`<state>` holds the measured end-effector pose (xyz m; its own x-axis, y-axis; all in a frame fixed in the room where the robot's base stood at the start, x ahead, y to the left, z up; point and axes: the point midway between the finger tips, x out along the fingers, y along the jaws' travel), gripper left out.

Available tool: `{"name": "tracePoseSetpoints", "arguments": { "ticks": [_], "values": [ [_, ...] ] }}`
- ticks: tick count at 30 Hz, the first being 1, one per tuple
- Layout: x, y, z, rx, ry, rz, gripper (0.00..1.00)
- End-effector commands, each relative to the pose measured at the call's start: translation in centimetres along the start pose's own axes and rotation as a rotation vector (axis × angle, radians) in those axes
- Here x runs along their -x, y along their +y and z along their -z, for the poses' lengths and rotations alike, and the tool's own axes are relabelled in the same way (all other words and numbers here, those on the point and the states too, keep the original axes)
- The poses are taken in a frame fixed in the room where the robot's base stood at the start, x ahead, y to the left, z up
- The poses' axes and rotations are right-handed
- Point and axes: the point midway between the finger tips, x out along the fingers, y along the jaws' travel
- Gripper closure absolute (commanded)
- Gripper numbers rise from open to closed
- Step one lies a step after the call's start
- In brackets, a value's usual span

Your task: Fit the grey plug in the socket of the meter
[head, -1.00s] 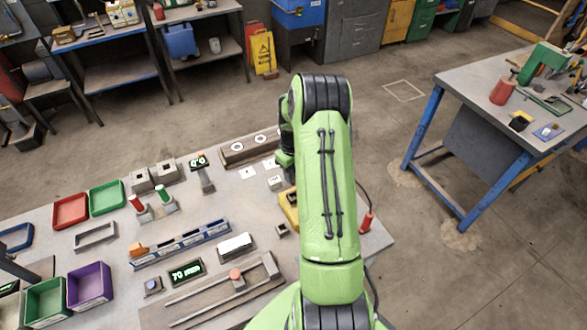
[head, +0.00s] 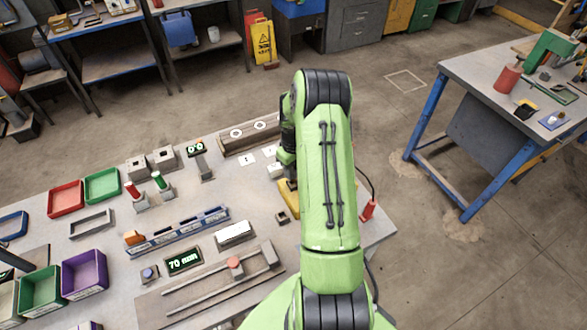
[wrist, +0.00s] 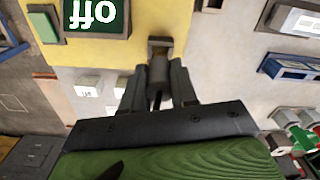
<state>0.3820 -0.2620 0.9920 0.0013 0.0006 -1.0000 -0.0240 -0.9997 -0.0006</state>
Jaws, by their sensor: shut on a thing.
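The yellow meter (wrist: 115,55) fills the upper left of the wrist view, with a dark display (wrist: 95,15) reading "off" upside down. A small grey socket (wrist: 160,44) with a dark opening sits at the meter's edge. My gripper (wrist: 158,88) is shut on the grey plug (wrist: 158,72), just below the socket in the picture. Whether the plug touches the socket I cannot tell. In the head view the meter (head: 287,197) is partly hidden behind my arm, and the gripper and plug are hidden.
White blocks (wrist: 87,86) lie beside the meter. Left on the bench are a blue rail (head: 180,232), a 70 mm display (head: 184,261), a slider board (head: 215,287) and coloured trays (head: 84,274). A red-handled object (head: 368,209) stands near the bench's right edge.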

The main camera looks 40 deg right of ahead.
Motion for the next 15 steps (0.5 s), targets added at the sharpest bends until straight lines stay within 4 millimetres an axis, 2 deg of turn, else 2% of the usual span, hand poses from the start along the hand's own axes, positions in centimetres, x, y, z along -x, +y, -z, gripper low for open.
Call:
{"name": "tracePoseSetpoints", "arguments": {
  "ticks": [15],
  "values": [
    [-1.06,-0.02,0.01,0.0,0.0,0.0,1.0]
  ]
}}
